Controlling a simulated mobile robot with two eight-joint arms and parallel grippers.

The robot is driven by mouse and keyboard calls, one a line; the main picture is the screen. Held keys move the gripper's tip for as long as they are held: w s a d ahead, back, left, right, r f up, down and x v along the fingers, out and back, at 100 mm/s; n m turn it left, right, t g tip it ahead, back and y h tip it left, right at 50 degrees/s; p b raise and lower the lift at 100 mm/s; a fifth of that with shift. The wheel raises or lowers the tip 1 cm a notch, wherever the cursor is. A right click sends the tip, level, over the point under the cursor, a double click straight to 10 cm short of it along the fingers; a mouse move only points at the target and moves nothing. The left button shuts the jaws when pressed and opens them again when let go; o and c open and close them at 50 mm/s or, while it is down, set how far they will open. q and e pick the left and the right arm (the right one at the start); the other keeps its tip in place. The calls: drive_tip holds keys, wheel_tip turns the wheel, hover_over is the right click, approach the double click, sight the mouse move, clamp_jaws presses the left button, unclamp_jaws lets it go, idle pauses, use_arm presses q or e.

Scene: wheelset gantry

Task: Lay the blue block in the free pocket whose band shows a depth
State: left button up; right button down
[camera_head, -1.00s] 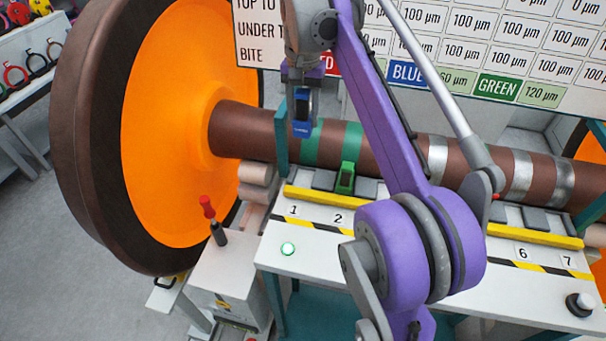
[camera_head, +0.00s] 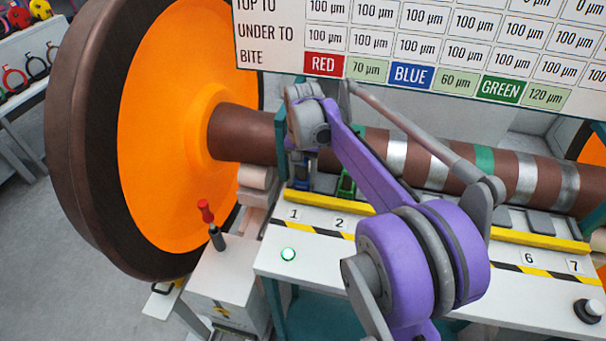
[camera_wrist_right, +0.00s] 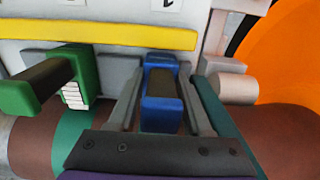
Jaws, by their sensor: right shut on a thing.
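My right gripper (camera_wrist_right: 160,110) is shut on the blue block (camera_wrist_right: 160,114), which sits between its two fingers in the right wrist view. In the head view the blue block (camera_head: 301,181) is low in front of the axle (camera_head: 240,136), behind the spot numbered 1, partly hidden by my wrist. I cannot tell whether it touches the pocket floor. A green block (camera_head: 346,186) stands beside it at spot 2; it also shows in the right wrist view (camera_wrist_right: 80,78). The axle has silver bands (camera_head: 397,158) and green bands (camera_head: 482,162). My left gripper is out of view.
A yellow rail (camera_head: 520,236) runs along the bench front, with grey pads behind it. A large orange wheel (camera_head: 170,120) stands left. A sign (camera_head: 412,76) gives RED 70, BLUE 60 and GREEN 120 µm.

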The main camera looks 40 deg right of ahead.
drive_tip(key=shift+f, duration=0.15)
drive_tip(key=shift+c, duration=1.7)
unclamp_jaws()
drive_tip(key=shift+r, duration=0.2)
wheel_tip(320, 180, up, 12)
drive_tip(key=shift+f+p, duration=0.1)
drive_tip(key=shift+p, duration=0.35)
